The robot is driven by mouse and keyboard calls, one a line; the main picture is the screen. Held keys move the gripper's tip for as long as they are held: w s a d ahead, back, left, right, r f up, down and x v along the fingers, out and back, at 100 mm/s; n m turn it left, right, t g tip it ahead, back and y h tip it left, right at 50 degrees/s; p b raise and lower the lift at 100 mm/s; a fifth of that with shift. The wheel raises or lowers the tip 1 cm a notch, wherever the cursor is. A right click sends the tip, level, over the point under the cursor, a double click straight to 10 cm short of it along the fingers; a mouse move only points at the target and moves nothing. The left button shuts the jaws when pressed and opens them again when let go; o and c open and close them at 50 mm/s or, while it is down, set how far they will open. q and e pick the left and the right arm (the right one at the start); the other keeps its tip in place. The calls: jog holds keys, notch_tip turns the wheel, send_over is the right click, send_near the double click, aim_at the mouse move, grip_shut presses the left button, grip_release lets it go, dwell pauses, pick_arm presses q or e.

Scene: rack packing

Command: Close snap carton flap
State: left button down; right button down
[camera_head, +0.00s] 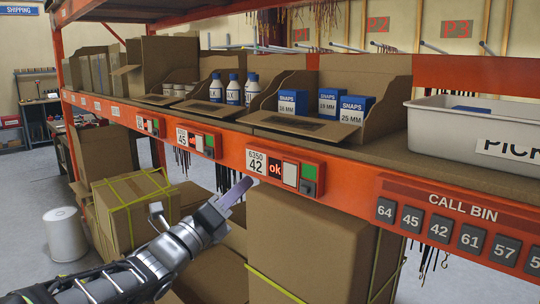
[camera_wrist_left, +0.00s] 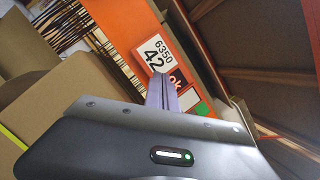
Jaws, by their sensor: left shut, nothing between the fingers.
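The snap carton (camera_head: 378,72) is an open brown carton on the shelf, with several blue and white SNAPS boxes (camera_head: 330,102) inside. Its front flap (camera_head: 298,124) lies folded down toward the shelf edge. My left gripper (camera_head: 246,184) is shut and empty, below and in front of this carton, by the orange beam's 6350 42 label (camera_head: 256,161). In the left wrist view the closed fingers (camera_wrist_left: 162,90) point up at that label (camera_wrist_left: 154,50). The carton is not clearly seen there. My right gripper is not in view.
The orange beam (camera_head: 350,188) carries call buttons and a CALL BIN panel (camera_head: 460,228). A white PICK tray (camera_head: 430,118) stands right of the snap carton. A carton of bottles (camera_head: 215,108) stands left. Large boxes (camera_head: 310,250) fill the space below.

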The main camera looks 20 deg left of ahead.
pick_arm(q)
jog(key=s+d+r+m+h, duration=0.1)
jog(key=s+r+m+h, duration=0.2)
jog(key=m, duration=0.7)
notch_tip(320, 180, up, 2)
jog(key=shift+s+d+r+m, duration=0.1)
jog(key=shift+s+d+m, duration=0.05)
jog(key=shift+s+m, duration=0.15)
jog(key=p, duration=0.4)
send_near(292, 123)
jog(key=w, duration=0.4)
jog(key=shift+w+r, duration=0.15)
jog(key=shift+w, duration=0.2)
